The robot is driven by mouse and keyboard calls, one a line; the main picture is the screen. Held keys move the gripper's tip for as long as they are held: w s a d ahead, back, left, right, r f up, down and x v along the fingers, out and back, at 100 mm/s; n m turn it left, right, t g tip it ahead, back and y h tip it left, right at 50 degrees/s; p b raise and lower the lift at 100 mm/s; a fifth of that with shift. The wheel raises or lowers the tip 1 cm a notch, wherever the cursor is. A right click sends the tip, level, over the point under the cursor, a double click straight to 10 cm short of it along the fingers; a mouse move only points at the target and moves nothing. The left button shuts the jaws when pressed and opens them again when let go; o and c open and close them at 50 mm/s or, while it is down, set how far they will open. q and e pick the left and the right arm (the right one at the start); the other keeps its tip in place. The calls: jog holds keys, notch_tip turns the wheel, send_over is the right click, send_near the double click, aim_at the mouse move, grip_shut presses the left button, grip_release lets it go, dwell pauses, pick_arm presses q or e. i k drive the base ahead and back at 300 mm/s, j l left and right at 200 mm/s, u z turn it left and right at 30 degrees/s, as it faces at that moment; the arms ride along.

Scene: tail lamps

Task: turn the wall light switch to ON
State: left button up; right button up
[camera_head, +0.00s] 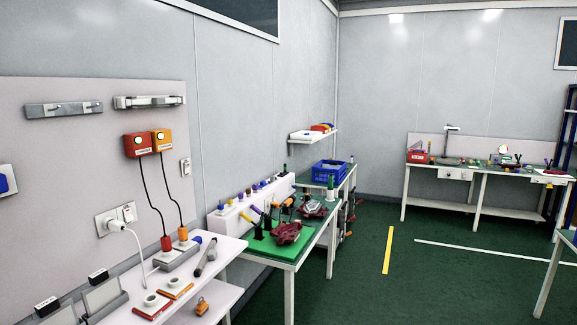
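A small white switch plate (185,166) is on the right part of the light wall panel, beside the orange box. A second white rocker-like plate (129,212) sits lower, next to a white socket (107,221) with a white plug and cable in it. I cannot tell from the picture which is the light switch, and both are too small to read as ON or OFF. Neither of my grippers is in view.
A red box (137,145) and an orange box (161,140) hang on the panel, with cables down to the white bench (225,247). A green-topped table (298,262) with dark red parts stands beyond it. Green floor (350,290) is open at centre right.

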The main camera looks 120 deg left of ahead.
aim_at(186, 165)
jog(key=u, duration=4.65)
jog(key=i+l+u, duration=0.1)
jog(key=u, duration=0.3)
jog(key=l+u, duration=0.2)
jog(key=u, duration=0.2)
jog(key=i+l+u, duration=0.2)
jog(key=l, duration=0.25)
jog(key=l+u, duration=0.25)
jog(key=l, duration=0.75)
jog(key=i+l+u, duration=0.1)
jog(key=l, duration=0.35)
